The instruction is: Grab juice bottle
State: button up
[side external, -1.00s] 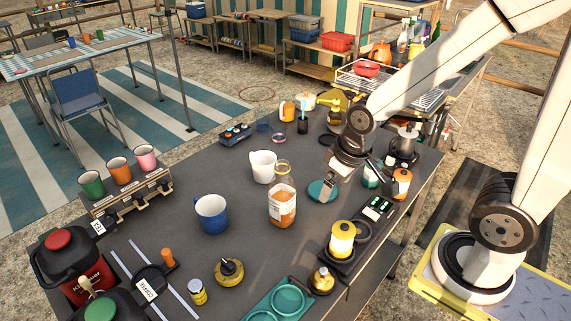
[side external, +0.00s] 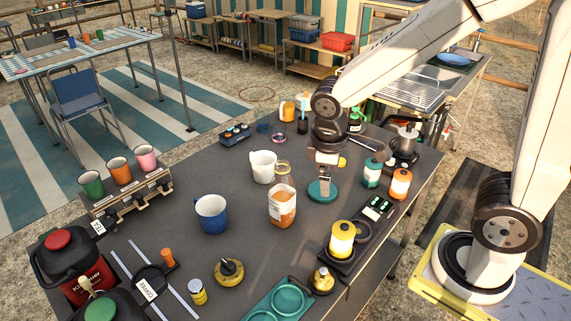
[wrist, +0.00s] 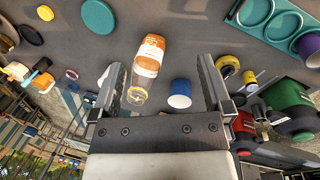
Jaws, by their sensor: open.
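The juice bottle (side external: 282,204) is clear with orange juice and a white label, and stands upright on the dark table. In the wrist view the bottle (wrist: 149,62) lies ahead between the open fingers, its clear neck toward my gripper. My gripper (side external: 322,188) is to the right of the bottle in the side view, above the teal disc, apart from the bottle. In the wrist view my gripper (wrist: 160,80) is open and empty. Its fingertips are partly hidden in the side view.
A white mug (side external: 263,167) stands just behind the bottle and a blue mug (side external: 211,214) to its left. A yellow-topped lantern (side external: 342,240) and teal tray (side external: 279,302) are in front. Teal and orange canisters (side external: 400,184) stand right. The table between bottle and blue mug is clear.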

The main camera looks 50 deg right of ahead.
jog(key=n+h, duration=0.1)
jog(key=n, duration=0.1)
jog(key=n+t+h, duration=0.2)
jog(key=n+h, duration=0.8)
jog(key=n, duration=0.3)
send_over(282, 196)
jog(key=a, duration=0.5)
jog(key=shift+h, duration=0.3)
jog(key=f, duration=1.2)
jog(key=shift+w+d+f, duration=0.1)
jog(key=shift+w+f, duration=0.2)
jog(key=shift+w, duration=0.1)
jog(key=shift+f, duration=0.6)
jog(key=shift+x, duration=3.9)
jog(key=shift+d+r, duration=0.1)
jog(key=shift+r, duration=0.05)
